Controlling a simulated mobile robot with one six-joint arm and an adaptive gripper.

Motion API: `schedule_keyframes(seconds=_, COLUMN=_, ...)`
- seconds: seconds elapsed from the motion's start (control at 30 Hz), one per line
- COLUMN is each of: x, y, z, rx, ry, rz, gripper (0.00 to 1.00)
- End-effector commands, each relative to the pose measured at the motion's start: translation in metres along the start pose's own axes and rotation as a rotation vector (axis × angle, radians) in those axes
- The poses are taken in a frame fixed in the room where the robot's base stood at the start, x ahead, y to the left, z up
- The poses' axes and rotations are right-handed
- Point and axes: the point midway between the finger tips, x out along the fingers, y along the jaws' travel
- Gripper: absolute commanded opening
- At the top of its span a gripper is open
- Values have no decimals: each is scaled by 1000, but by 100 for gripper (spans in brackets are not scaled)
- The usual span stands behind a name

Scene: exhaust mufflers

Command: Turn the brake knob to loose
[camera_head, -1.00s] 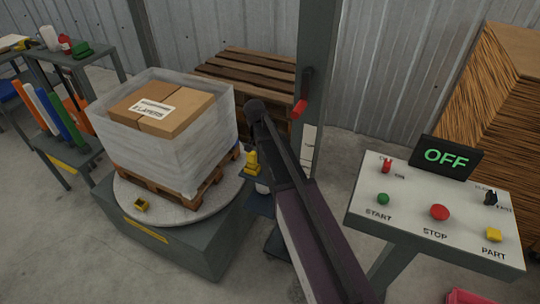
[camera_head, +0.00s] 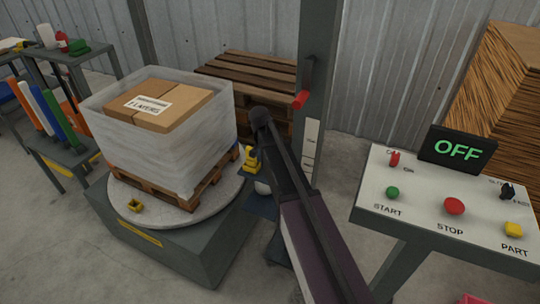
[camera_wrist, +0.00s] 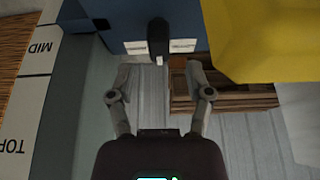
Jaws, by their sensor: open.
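A black knob (camera_wrist: 157,40) sticks out from a blue housing (camera_wrist: 105,18) at the top centre of the wrist view, between two white labels too small to read. My gripper (camera_wrist: 159,70) is open and empty, with one finger on each side below the knob. The knob's end reaches near the gap between the fingertips; I cannot tell whether it is touched. In the head view my arm hides the knob and my fingers. A small part of the blue housing (camera_head: 262,206) shows beside my arm.
A yellow part (camera_wrist: 265,38) fills the wrist view's upper right, close to the gripper. A grey mast (camera_head: 318,90) stands behind my arm. A wrapped load on a turntable (camera_head: 150,210) is at left. A control panel (camera_head: 420,205) reading OFF is at right.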

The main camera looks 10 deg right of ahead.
Motion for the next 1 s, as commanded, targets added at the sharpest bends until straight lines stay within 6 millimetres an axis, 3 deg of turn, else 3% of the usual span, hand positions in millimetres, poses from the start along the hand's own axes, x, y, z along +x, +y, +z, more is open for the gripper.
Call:
schedule_keyframes(seconds=0.4, x=36, y=0, z=0, rx=1, ry=0, rz=0, gripper=66)
schedule_keyframes(seconds=1.0, x=42, y=1, z=-1, rx=1, ry=0, rz=0, gripper=63)
